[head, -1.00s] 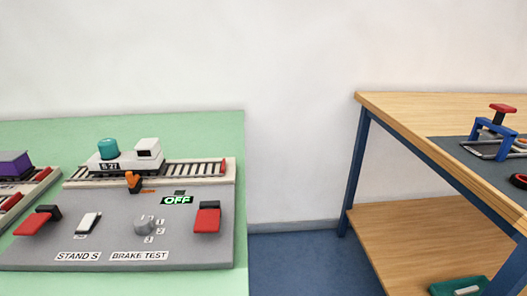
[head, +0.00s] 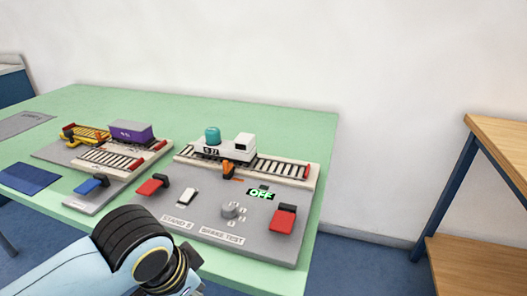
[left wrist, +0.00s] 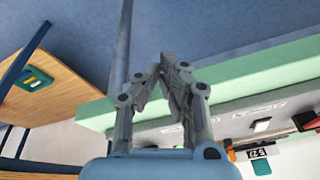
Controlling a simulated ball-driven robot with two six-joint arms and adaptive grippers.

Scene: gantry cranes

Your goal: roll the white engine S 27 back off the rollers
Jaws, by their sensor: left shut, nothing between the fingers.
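The white engine S 27 (head: 240,149), with a teal tank on top, stands on the left part of a track (head: 275,167) at the back of the grey brake test panel (head: 190,222). Any rollers under it are hidden. An orange lever (head: 229,170) stands in front of it. The display (head: 261,194) reads OFF. A red lever sits at each side of the panel, with a white switch and a grey knob between. My left gripper (left wrist: 168,62) is shut and empty, in front of the table edge and apart from the engine. My right gripper is not in view.
Left of the panel are another grey board with a blue lever (head: 91,185), a purple wagon (head: 131,131) and a yellow frame (head: 85,133). The green table (head: 290,118) is clear behind. A wooden shelf table (head: 500,135) stands right, across a floor gap.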

